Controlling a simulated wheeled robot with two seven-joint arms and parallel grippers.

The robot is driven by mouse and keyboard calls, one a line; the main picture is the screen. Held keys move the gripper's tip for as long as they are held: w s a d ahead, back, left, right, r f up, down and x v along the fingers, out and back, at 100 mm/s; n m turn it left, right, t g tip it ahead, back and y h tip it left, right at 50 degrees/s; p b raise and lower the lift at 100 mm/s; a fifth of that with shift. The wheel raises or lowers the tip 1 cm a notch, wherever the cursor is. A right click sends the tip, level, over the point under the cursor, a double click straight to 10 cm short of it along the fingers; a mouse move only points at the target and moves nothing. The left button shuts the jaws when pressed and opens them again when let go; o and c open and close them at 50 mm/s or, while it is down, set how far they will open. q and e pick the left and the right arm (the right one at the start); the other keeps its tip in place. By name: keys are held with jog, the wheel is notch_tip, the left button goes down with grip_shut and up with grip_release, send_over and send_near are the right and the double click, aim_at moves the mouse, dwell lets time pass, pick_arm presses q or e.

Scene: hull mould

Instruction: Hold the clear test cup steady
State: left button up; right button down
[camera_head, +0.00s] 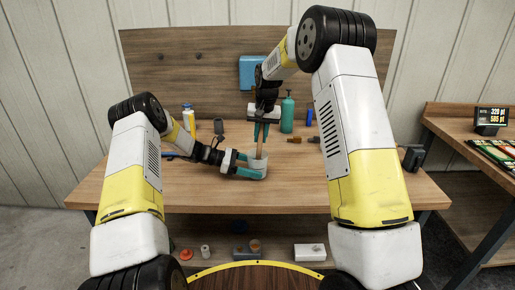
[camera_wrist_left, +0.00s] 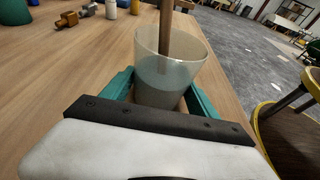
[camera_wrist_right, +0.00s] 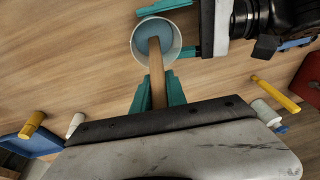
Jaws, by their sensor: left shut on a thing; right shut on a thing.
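The clear test cup (camera_wrist_left: 170,62) stands upright on the wooden table, with pale blue-grey contents in its lower part. My left gripper (camera_wrist_left: 160,95) is shut around the cup's sides low down; in the head view the left gripper (camera_head: 248,170) comes in from the left. My right gripper (camera_wrist_right: 158,95) is shut on a wooden stick (camera_wrist_right: 157,75), above the cup in the head view. The stick's lower end is inside the cup, dipping into the contents; its tip is hidden. The cup also shows from above in the right wrist view (camera_wrist_right: 134,42).
A green bottle (camera_head: 287,113) stands behind the cup on the right, and a white-and-yellow bottle (camera_head: 188,121) at the back left. Brown fittings (camera_head: 294,140) lie to the right. A backboard (camera_head: 165,75) closes the rear. The table's front is clear.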

notch_tip(320, 180, up, 6)
jog(key=w, duration=0.1)
jog(key=shift+d+r, duration=0.2)
jog(key=shift+d, duration=0.15)
dwell(0.7)
jog(key=shift+w+a+v, duration=0.1)
jog(key=shift+w+v, duration=0.1)
jog(key=shift+v, duration=0.6)
jog(key=shift+w+a+v, duration=0.1)
jog(key=shift+w+v, duration=0.05)
jog(key=shift+v, duration=0.65)
jog(key=shift+w+v, duration=0.2)
jog(key=shift+v, duration=0.65)
jog(key=shift+r, duration=0.1)
pick_arm(q)
jog(key=o, duration=0.7)
jog(key=shift+o, duration=0.2)
jog(key=shift+r, duration=0.15)
jog(key=shift+r, duration=0.6)
